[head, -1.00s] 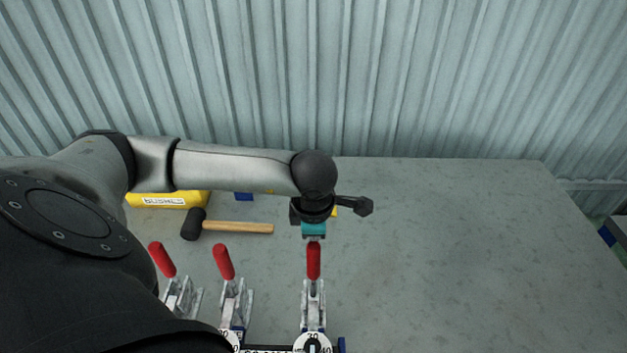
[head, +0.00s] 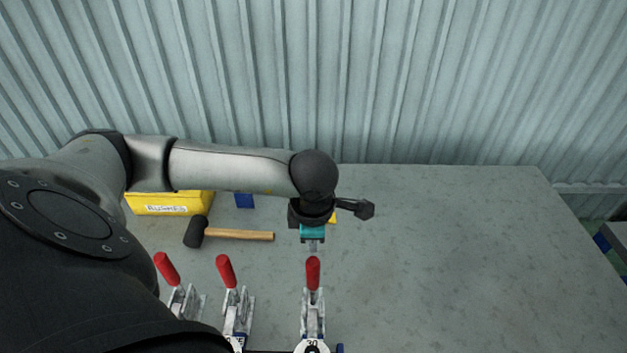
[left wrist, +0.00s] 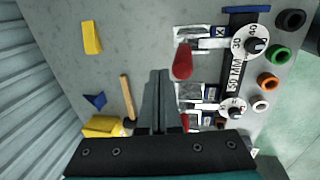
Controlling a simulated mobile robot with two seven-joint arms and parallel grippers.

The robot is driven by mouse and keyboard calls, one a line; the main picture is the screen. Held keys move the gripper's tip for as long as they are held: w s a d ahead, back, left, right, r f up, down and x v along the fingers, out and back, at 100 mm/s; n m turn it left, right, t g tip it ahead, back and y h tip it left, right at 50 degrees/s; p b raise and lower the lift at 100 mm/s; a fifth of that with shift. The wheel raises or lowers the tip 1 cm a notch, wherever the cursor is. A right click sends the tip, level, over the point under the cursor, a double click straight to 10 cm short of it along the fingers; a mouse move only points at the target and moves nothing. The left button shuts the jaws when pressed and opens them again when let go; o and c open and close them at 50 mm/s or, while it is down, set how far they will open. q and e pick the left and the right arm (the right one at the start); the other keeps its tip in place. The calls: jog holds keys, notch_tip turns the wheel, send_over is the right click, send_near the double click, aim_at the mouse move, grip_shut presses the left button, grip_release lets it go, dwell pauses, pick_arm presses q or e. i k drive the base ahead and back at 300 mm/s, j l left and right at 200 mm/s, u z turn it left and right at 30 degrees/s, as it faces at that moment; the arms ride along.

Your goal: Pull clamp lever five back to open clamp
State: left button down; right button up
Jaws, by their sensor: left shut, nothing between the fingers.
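Three red clamp levers show in the head view, a left one (head: 167,269), a middle one (head: 225,271) and a right one (head: 313,273), all standing up from metal clamps. No numbers on the levers are readable, so I cannot tell which is five. My left gripper (head: 312,247) is shut and empty, just beyond the top of the right lever, with a small gap between them in the picture. In the left wrist view the shut fingers (left wrist: 160,74) lie beside one red lever (left wrist: 183,62). Another red lever (left wrist: 185,122) is partly hidden behind them. My right gripper is not in view.
A black-headed mallet (head: 238,235), a yellow bin (head: 168,204) and a blue object (head: 244,200) lie behind the levers. Round numbered dials (left wrist: 250,41) and coloured rings (left wrist: 278,55) are near the clamps. The table's right side (head: 470,260) is clear; a corrugated wall stands behind.

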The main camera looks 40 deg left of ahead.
aim_at(222, 261)
jog(key=k+l, duration=0.55)
jog(key=l, duration=0.15)
jog(key=k+l, duration=0.6)
jog(key=l, duration=0.15)
